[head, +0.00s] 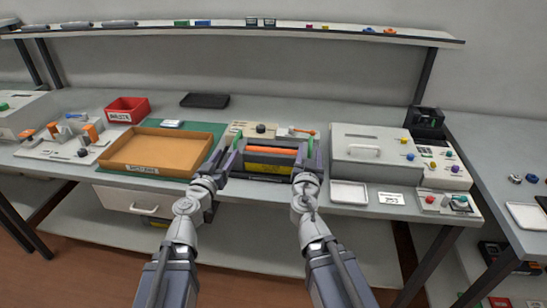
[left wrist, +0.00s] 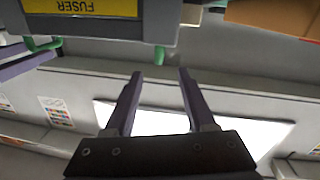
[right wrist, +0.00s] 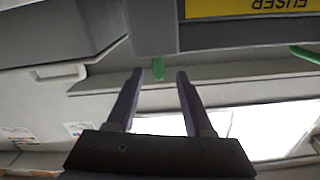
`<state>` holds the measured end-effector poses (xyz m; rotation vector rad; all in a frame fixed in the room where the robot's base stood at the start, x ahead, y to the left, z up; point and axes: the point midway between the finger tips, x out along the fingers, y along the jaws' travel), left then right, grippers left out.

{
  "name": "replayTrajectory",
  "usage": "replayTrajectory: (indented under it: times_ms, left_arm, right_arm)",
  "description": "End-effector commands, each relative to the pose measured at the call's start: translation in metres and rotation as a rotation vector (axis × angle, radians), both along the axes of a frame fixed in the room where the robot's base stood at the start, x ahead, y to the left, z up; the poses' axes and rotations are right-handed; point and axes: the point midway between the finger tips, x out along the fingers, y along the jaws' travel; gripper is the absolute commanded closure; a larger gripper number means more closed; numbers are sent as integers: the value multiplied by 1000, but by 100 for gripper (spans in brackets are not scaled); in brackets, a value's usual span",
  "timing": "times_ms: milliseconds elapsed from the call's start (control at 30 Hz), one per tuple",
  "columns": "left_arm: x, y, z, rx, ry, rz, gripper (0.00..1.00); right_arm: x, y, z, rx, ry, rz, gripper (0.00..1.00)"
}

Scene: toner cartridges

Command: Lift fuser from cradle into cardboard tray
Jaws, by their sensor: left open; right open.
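The fuser (head: 269,168) is a dark grey unit with an orange strip on top and a yellow label, at the middle of the bench. Its label also shows upside down in the left wrist view (left wrist: 85,7) and the right wrist view (right wrist: 250,7). Green handles stand at its two ends. My left gripper (head: 228,158) is open at its left end, a green handle (left wrist: 159,54) lying just past the fingertips. My right gripper (head: 309,158) is open at the right end, a green handle (right wrist: 158,68) at its fingertip gap. The cradle is largely hidden. The cardboard tray (head: 155,151) is empty, to the left.
The tray stands on a green mat (head: 207,130). A red bin (head: 127,109) is behind it. A beige panel (head: 262,131) with a black knob sits behind the fuser. A grey box (head: 370,155) with a handle and a white tray (head: 348,192) are close on the right.

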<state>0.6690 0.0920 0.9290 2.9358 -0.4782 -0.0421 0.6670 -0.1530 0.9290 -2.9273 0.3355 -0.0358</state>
Motion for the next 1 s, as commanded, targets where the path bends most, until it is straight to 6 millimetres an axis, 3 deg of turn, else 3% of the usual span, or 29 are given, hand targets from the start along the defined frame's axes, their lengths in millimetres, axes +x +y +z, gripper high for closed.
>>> replayTrajectory:
  times_ms: [267,700,1000]
  left_arm:
    - [17,-6,0,0,1,-2,45]
    - [72,-25,0,0,1,-2,45]
    - [74,-26,0,0,1,-2,45]
  right_arm:
    - [18,-4,0,0,1,-3,48]
    - [74,-17,0,0,0,-1,48]
    - [76,-18,0,0,0,-1,48]
